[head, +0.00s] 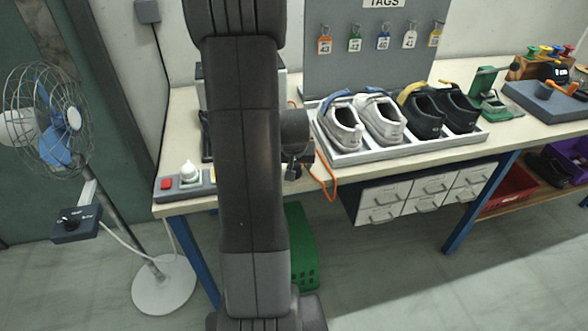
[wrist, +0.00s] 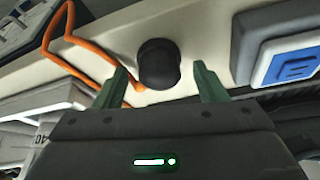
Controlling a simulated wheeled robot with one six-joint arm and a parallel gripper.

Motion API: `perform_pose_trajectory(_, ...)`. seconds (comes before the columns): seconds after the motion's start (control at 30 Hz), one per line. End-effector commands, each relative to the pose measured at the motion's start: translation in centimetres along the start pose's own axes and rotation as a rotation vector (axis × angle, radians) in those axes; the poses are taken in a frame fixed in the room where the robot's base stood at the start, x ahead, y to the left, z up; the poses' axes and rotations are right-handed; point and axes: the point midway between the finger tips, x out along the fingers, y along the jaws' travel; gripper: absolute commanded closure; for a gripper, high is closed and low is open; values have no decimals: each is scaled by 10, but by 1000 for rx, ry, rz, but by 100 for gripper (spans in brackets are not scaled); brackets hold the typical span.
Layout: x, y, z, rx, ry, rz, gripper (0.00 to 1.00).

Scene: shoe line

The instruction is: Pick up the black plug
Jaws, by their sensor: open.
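The black plug (wrist: 158,62) shows in the wrist view as a dark rounded piece on the pale bench top, close to its edge. My gripper (wrist: 159,74) is open, with one green finger on each side of the plug in the picture. I see no clear contact between fingers and plug.
A blue and white square piece (wrist: 287,64) on a dark block lies right of the plug. A power strip (head: 207,186) with a red switch and a white plug (head: 190,174) sits at the bench's left end. A shoe tray (head: 345,160) holds white and black shoes. A fan (head: 45,115) stands left.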

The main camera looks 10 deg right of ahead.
Motion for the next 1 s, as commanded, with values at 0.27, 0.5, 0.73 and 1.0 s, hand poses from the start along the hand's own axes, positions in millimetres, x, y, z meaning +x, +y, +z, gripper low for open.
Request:
perform_pose_trajectory(0.27, 0, 0, 0, 0, 0, 0, 84)
perform_pose_trajectory(0.5, -1, 0, 0, 0, 0, 0, 84)
perform_pose_trajectory(0.73, -22, 0, -10, -1, 5, 0, 84)
perform_pose_trajectory(1.0, -68, 0, -29, 0, 5, 0, 84)
